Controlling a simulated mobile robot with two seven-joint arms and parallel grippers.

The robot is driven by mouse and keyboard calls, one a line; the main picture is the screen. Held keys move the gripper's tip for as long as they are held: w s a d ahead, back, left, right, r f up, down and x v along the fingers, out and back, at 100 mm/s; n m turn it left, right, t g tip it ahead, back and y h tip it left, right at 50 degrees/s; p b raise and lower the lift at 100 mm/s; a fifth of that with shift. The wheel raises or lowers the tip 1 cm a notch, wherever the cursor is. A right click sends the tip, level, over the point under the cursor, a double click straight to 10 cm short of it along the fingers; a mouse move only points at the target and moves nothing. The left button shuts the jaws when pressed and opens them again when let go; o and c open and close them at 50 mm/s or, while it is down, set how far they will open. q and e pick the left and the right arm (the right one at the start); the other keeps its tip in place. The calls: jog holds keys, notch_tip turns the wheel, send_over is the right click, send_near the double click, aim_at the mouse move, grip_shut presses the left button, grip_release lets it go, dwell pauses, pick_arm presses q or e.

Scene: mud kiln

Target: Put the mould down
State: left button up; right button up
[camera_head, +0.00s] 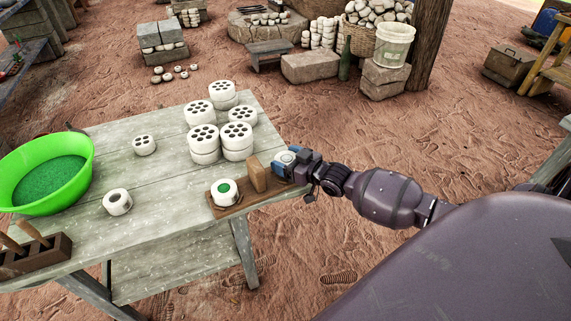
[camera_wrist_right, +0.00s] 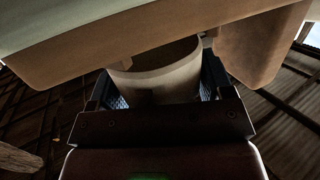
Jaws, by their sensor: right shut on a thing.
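My right gripper (camera_head: 285,162) is at the right edge of the grey table, at the right end of a brown board (camera_head: 231,203). It is shut on the mould, a pale round ring-like piece (camera_wrist_right: 165,78) between the blue-padded fingers in the wrist view. In the head view the mould's pale top (camera_head: 288,156) shows small between the fingers. Whether the mould touches the board cannot be told. A brown wooden block (camera_head: 257,174) stands on the board just left of the gripper. A white cylinder with a green top (camera_head: 224,191) stands further left. My left gripper is not in view.
The front middle tabletop is clear.

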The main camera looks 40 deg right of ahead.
jog(key=shift+f, duration=0.95)
jog(key=o, duration=1.1)
jog(key=shift+c, duration=0.2)
